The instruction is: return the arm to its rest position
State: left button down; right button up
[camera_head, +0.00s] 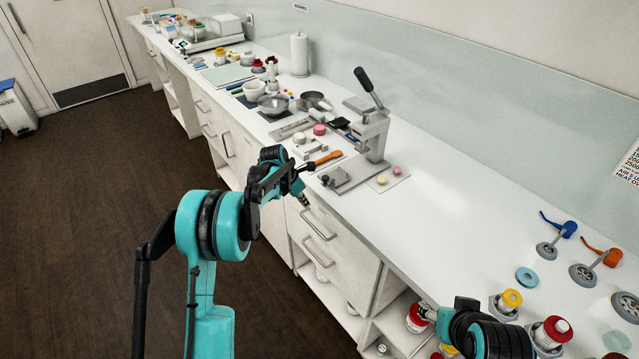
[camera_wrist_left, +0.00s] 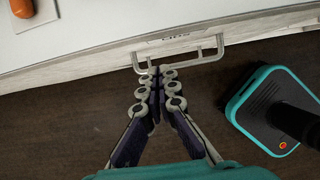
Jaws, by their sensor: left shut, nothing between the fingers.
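My left arm rises in teal and black from the bottom of the head view. My left gripper (camera_head: 304,201) is at its end, pointing down beside the front of the white counter (camera_head: 450,225). In the left wrist view, the fingers of the left gripper (camera_wrist_left: 161,72) are together with nothing between them. Their tips appear just below a grey drawer handle (camera_wrist_left: 182,53); I cannot tell whether they touch it. Part of my right arm shows at the bottom right of the head view, but its fingers cannot be made out.
A press with a black lever (camera_head: 372,135) and an orange-handled tool (camera_head: 327,159) are on the counter near the left gripper. Drawers (camera_head: 325,235) and open shelves line its front. Coloured jars, including a yellow-topped one (camera_head: 511,299), stand at right. The dark floor (camera_head: 80,230) is clear at left.

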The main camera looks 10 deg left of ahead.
pick_arm(q)
jog(key=s+d+r+m+t+y, duration=0.1)
jog(key=s+d+r+m+y, duration=0.1)
jog(key=s+r+m, duration=1.25)
jog(key=s+m+t, duration=0.2)
jog(key=s+m, duration=1.1)
jog(key=s, duration=1.1)
jog(key=shift+d+t+y, duration=0.4)
